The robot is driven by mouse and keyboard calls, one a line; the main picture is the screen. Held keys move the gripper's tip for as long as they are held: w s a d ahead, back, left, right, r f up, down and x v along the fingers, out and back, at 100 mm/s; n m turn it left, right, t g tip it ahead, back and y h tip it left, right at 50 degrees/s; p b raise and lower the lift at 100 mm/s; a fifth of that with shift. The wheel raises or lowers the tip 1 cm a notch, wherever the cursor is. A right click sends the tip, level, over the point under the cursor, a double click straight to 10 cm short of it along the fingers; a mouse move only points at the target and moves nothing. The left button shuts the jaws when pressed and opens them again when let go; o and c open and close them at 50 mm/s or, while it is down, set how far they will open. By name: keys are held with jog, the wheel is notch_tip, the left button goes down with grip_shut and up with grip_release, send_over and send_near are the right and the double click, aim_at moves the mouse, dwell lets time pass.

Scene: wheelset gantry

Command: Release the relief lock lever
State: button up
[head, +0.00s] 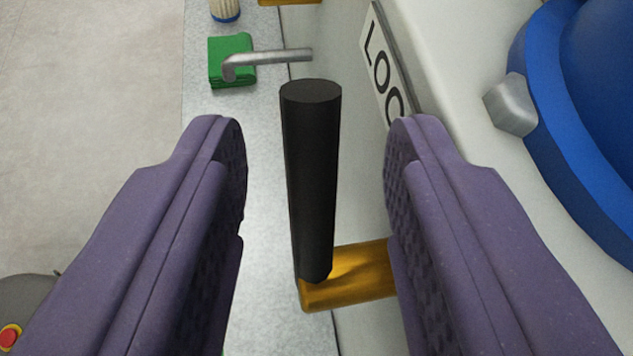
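The lock lever has a black cylindrical handle (312,180) that stands up between my fingers. Its lower end meets a yellow-gold arm (350,277) that runs right toward the white housing and passes behind my right finger. My gripper (316,165) is open, with one purple finger on each side of the black handle. A gap shows between the handle and both textured finger pads. A white sign (387,65) with black letters, reading "LOC" as far as it shows, is on the housing beside the handle; its lower end is hidden by my right finger.
A white housing (455,70) fills the right side, with a blue round part (570,110) and a grey bolt head (511,104). Open floor (90,110) is at left.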

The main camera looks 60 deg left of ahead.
jog(key=p+v, duration=0.2)
jog(key=v, duration=0.5)
jog(key=shift+d+r+p, duration=0.2)
jog(key=shift+d+p, duration=0.1)
jog(key=shift+d, duration=0.05)
jog(key=shift+s, duration=0.1)
